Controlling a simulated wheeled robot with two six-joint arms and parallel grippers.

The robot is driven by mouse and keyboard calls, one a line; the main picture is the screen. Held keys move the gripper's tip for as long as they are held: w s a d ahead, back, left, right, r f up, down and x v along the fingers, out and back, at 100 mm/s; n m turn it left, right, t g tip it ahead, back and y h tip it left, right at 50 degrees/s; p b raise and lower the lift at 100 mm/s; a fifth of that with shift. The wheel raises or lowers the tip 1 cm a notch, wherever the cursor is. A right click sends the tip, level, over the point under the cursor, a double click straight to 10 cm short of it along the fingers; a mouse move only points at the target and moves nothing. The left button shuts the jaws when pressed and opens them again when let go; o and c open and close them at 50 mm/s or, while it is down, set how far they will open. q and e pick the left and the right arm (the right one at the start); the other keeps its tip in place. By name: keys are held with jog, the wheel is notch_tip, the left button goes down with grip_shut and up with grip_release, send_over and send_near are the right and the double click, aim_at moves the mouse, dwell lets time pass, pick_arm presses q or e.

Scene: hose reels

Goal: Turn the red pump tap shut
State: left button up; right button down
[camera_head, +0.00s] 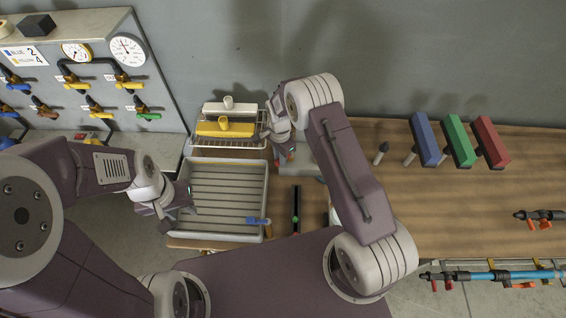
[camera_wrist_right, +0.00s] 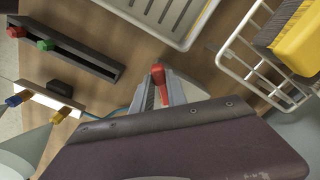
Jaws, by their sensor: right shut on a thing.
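The red pump tap (camera_wrist_right: 159,74) shows in the right wrist view as a short red handle between the fingertips of my right gripper (camera_wrist_right: 156,88). The fingers are shut on it. Its lower part is hidden between the fingers. In the head view my right gripper (camera_head: 284,152) is low at the back of the bench, just right of the wire rack, and the arm hides part of what lies around it. My left gripper (camera_head: 179,217) hangs by the left edge of the slatted tray, with its fingers apart and nothing seen between them.
The slatted tray (camera_head: 197,158) holds a small blue item (camera_head: 258,221). A wire rack (camera_head: 252,146) carries yellow and white pieces. A black slider rail (camera_head: 297,190) lies right of the tray. Blue, green and red blocks stand farther right. A gauge panel (camera_head: 100,18) is at left.

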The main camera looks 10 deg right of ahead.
jog(key=shift+w+a+m+b, duration=0.1)
jog(key=shift+w+m+b, duration=0.6)
jog(key=shift+m, duration=0.75)
jog(key=shift+w+m+b, duration=0.6)
jog(key=shift+m+b, duration=0.15)
jog(key=shift+m, duration=0.65)
jog(key=shift+w+a+m+b, duration=0.1)
jog(key=shift+w+m+b, duration=0.6)
jog(key=shift+m, duration=0.75)
jog(key=c, duration=1.3)
grip_release()
notch_tip(320, 180, up, 9)
jog(key=shift+r+b, duration=0.1)
jog(key=shift+b, duration=1.05)
